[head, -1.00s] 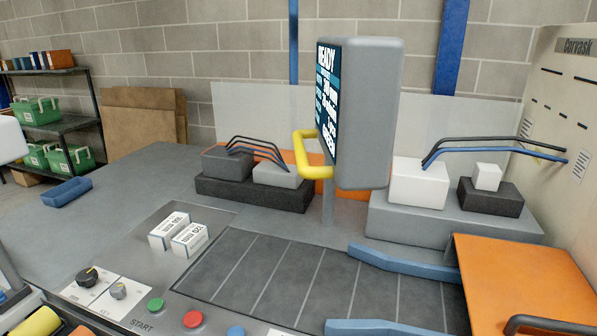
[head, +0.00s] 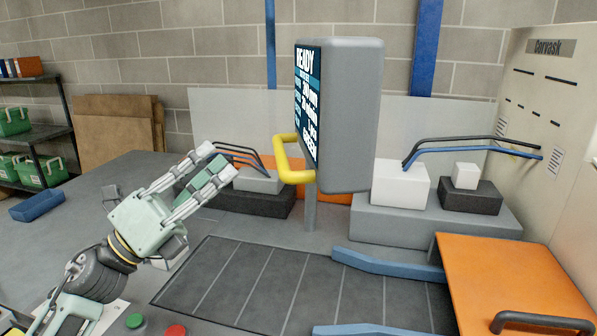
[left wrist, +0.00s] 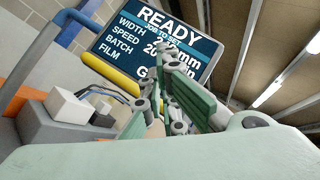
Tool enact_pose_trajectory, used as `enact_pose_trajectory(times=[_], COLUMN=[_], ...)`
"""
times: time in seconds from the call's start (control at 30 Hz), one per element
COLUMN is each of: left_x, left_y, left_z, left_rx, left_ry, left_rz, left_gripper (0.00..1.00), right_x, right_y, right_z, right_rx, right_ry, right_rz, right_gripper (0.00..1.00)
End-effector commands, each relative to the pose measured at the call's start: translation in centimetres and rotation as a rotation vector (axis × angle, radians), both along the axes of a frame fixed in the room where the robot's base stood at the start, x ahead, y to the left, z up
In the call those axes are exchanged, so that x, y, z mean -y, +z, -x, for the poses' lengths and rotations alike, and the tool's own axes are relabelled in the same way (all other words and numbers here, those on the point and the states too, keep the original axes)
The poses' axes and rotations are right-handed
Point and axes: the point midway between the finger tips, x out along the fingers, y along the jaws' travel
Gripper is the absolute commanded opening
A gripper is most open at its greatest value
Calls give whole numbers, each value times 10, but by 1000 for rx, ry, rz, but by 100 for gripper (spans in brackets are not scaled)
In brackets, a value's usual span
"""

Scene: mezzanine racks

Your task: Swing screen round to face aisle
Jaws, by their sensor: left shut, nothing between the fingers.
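The screen (head: 308,105) is a grey-backed box on a post (head: 310,205), its lit face turned to the left and seen steeply from the side in the head view. A yellow handle (head: 284,160) sticks out from its left side. In the left wrist view the screen (left wrist: 150,40) reads READY, with the handle (left wrist: 104,72) below left of it. My left gripper (head: 216,164) is shut and empty, left of the handle with a visible gap; its fingers point toward the screen. In the left wrist view the fingers cover the screen's lower part. My right gripper is not in view.
Blue guide rails (head: 385,265) and an orange cover (head: 510,280) lie at right. A beige cabinet (head: 540,100) stands far right.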

Motion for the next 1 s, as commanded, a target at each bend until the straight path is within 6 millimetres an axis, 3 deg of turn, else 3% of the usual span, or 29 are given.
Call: enact_pose_trajectory(times=[0.03, 0.1, 0.3, 0.57, 0.73, 1.0], left_x=[5, 11, 5, 1, 26, 84], left_y=[12, 17, 12, 6, 9, 11], left_z=[7, 20, 39, 45, 44, 39], left_rx=[116, 255, 516, 596, 597, 594], left_ry=[-23, -62, -144, -184, -187, -188], left_rz=[-118, -274, -616, -745, -740, -738], left_gripper=[0, 0, 0, 0, 0, 0], right_x=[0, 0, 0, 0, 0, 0], right_y=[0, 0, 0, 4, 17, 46], right_z=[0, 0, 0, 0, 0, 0], right_rx=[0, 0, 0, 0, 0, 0], right_ry=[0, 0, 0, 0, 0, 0], right_rz=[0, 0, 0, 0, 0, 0], right_gripper=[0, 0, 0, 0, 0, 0])
